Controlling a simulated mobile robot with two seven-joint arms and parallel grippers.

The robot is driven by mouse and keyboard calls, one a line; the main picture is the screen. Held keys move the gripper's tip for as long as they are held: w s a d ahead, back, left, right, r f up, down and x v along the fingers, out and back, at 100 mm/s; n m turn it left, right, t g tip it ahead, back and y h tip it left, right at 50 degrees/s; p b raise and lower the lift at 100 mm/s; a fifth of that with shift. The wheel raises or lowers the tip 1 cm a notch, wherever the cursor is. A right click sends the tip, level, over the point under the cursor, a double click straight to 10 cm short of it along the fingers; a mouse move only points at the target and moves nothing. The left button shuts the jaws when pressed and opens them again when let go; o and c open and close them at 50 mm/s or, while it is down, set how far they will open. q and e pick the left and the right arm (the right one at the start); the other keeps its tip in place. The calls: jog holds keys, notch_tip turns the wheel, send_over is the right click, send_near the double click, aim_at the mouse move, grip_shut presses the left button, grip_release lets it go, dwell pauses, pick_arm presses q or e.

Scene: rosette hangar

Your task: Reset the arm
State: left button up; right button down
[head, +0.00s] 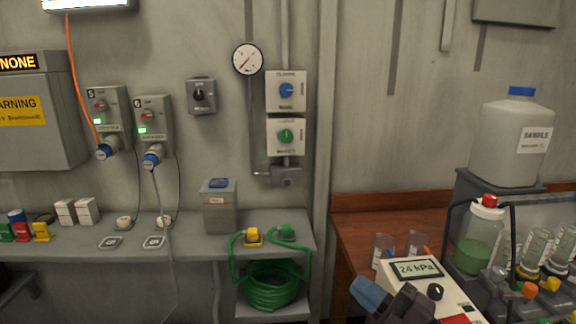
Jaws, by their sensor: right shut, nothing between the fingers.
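My right gripper (388,301) shows at the bottom edge, right of centre, with blue and dark parts. It is shut and empty. It is in front of a cream pressure unit (455,294) whose display reads about 24 kPa, and covers part of it. I cannot tell whether they touch. My left gripper is not in view.
A grey bench (190,241) on the left holds small boxes, a grey canister (219,206) and a green hose (272,287). A wooden bench (350,226) on the right holds a large sample jug (514,138), a green-filled bottle (478,238) and several vials. Cables hang from wall sockets.

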jog(key=s+d+f+m+h, duration=0.4)
jog(key=d+f+m+h, duration=0.85)
jog(key=m+h, duration=0.5)
jog(key=s+d+f+m+g, duration=0.25)
jog(key=s+f+g, duration=0.3)
jog(key=s, duration=0.45)
jog(key=s+d+f+m+g, duration=0.1)
jog(key=s+f+m+g, duration=0.2)
jog(key=s+f+g, duration=0.45)
jog(key=w+f+n+t+y, duration=0.1)
jog(key=w+f+t, duration=0.4)
jog(key=f+t, duration=0.3)
jog(key=shift+a+f+t, duration=0.3)
jog(key=shift+f+t, duration=0.1)
jog(key=shift+t, duration=0.6)
jog(key=shift+w, duration=0.1)
